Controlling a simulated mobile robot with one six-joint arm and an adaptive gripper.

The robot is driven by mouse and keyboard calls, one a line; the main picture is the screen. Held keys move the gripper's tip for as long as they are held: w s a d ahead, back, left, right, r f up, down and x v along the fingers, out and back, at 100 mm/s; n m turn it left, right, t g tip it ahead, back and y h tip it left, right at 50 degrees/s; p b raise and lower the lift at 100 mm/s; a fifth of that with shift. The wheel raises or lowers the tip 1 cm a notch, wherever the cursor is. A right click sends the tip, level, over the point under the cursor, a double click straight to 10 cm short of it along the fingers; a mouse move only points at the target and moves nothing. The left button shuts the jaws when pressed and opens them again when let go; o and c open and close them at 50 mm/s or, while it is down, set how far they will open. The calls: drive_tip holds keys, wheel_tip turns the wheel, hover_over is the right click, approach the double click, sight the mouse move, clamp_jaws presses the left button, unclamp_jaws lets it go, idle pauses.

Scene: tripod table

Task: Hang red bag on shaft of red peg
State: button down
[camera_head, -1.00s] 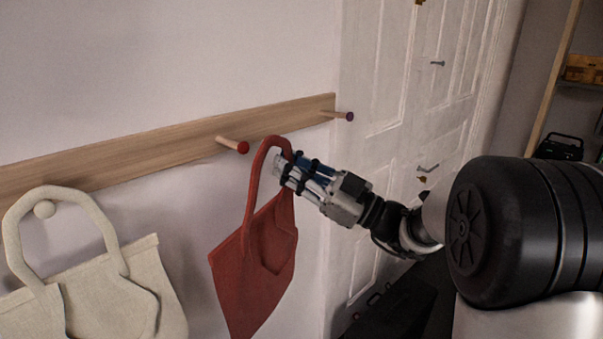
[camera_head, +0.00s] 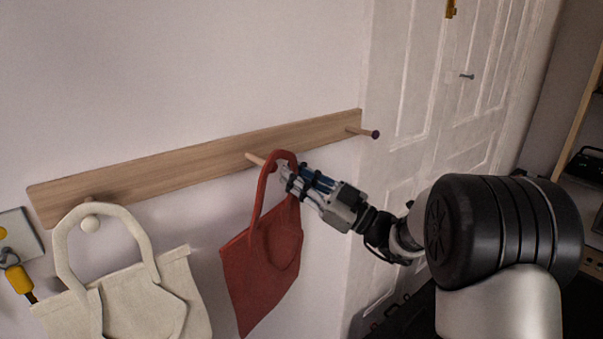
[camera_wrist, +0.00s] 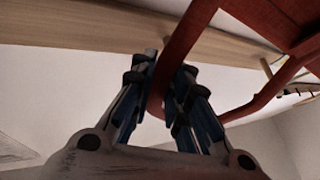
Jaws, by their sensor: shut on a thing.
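The red bag (camera_head: 262,265) hangs from its red handle loop, which my gripper (camera_head: 289,172) grips near the top right. In the wrist view my gripper (camera_wrist: 160,88) is shut on the red strap (camera_wrist: 186,45). The red peg's tan shaft (camera_head: 254,158) sticks out of the wooden rail. It meets the left side of the loop in the picture, and its red end is hidden behind the strap or gripper. I cannot tell whether the shaft passes through the loop or lies behind it.
A cream bag (camera_head: 140,290) hangs on a pale peg (camera_head: 90,223) at the left. A purple-tipped peg (camera_head: 372,134) stands at the right end of the wooden rail (camera_head: 180,165). A white door (camera_head: 420,110) is to the right. A yellow-handled item (camera_head: 18,280) hangs far left.

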drive_tip(key=shift+w+a+p, duration=0.45)
drive_tip(key=shift+w+p, duration=0.15)
drive_tip(key=shift+p, duration=0.3)
drive_tip(key=shift+w+a+p, duration=0.4)
drive_tip(key=shift+w+p, duration=0.2)
drive_tip(key=shift+p, duration=0.25)
drive_tip(key=shift+w+a+f+b, duration=0.15)
drive_tip(key=shift+f+b, duration=0.15)
drive_tip(key=shift+b, duration=0.35)
drive_tip(key=w+f+b, duration=0.1)
drive_tip(key=b, duration=0.2)
drive_tip(key=shift+a, duration=0.3)
drive_tip(key=shift+f+b, duration=0.1)
drive_tip(key=shift+b, duration=0.25)
